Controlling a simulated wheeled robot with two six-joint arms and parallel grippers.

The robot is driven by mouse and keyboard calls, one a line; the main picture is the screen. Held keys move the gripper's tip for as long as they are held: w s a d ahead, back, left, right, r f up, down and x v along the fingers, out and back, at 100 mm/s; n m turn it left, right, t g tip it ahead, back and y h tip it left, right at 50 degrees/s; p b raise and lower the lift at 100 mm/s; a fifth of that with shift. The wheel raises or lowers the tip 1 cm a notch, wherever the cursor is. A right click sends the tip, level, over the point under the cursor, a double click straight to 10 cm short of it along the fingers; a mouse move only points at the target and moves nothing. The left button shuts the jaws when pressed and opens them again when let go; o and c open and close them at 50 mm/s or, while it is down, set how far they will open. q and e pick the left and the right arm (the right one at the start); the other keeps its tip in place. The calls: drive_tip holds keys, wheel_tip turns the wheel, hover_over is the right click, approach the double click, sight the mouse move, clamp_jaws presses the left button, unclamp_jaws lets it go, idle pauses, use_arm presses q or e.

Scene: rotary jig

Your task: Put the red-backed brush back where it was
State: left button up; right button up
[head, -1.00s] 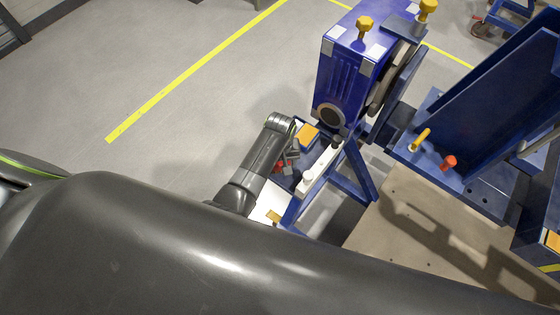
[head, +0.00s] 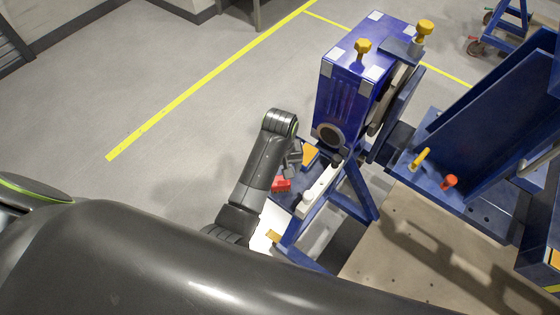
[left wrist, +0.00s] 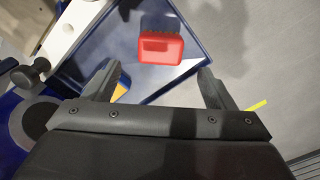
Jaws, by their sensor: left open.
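The red-backed brush (left wrist: 160,47) lies in a blue tray (left wrist: 199,28), red back toward the camera in the left wrist view. In the head view the brush (head: 281,184) shows as a small red block beside my left arm. My left gripper (left wrist: 158,85) is open and empty, its two fingers spread apart with the brush ahead of them, not between them. In the head view the left gripper (head: 294,160) is over the tray and small, partly behind my arm. My right gripper is not in view.
A blue jig housing (head: 345,85) with yellow knobs stands behind the tray. A white bar with a dark knob (head: 322,188) runs along the tray's right side. An orange-yellow item (head: 310,154) lies in the tray. Open floor lies to the left.

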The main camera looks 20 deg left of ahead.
sight(279, 179)
use_arm(q)
wheel_tip(279, 179, up, 3)
drive_tip(key=shift+r, duration=0.2)
idle(0.5)
